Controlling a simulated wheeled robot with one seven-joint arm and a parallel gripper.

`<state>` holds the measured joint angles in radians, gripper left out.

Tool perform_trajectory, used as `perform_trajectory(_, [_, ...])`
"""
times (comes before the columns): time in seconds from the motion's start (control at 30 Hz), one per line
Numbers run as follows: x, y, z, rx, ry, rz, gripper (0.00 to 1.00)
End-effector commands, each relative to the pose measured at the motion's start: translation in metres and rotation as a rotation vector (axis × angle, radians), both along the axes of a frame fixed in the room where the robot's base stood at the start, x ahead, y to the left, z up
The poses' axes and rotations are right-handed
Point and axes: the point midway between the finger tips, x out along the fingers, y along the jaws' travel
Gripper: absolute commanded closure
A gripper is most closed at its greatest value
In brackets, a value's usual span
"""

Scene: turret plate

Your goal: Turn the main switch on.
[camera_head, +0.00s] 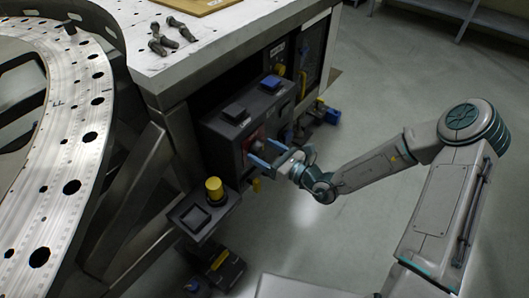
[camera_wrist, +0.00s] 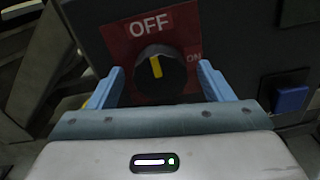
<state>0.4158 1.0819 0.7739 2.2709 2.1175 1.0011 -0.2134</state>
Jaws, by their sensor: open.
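The main switch (camera_wrist: 160,72) is a black round knob with a yellow pointer mark, on a red plate (camera_wrist: 121,42) on a dark box. The pointer stands nearly upright, towards the OFF label; ON is printed at the right of the plate. My gripper (camera_wrist: 158,82) is open, with one blue finger at each side of the knob in the wrist view. I cannot tell whether the fingers touch it. In the head view my gripper (camera_head: 262,152) is at the front of the dark box (camera_head: 228,135), and the knob is mostly hidden there.
A blue square button (camera_wrist: 290,100) sits right of the switch. A yellow-capped post (camera_head: 214,190) stands left of my gripper. The white bench top (camera_head: 230,45) holds several dark bolts (camera_head: 160,40). A large perforated ring (camera_head: 70,150) is at left. Floor at right is clear.

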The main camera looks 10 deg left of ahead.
Motion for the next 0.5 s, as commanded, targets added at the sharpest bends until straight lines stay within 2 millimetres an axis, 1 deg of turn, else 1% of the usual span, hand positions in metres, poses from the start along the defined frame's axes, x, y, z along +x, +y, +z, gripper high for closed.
perform_trajectory(0.3, [0.001, 0.0027, 0.0002, 0.0, 0.0, 0.0, 0.26])
perform_trajectory(0.37, [0.0009, 0.0026, 0.0001, 0.0, 0.0, 0.0, 0.43])
perform_trajectory(0.4, [0.0008, 0.0026, 0.0001, 0.0, 0.0, 0.0, 0.54])
perform_trajectory(0.47, [0.0008, 0.0026, 0.0001, 0.0, 0.0, 0.001, 0.71])
perform_trajectory(0.5, [0.0008, 0.0026, 0.0001, 0.0, 0.0, 0.001, 0.71])
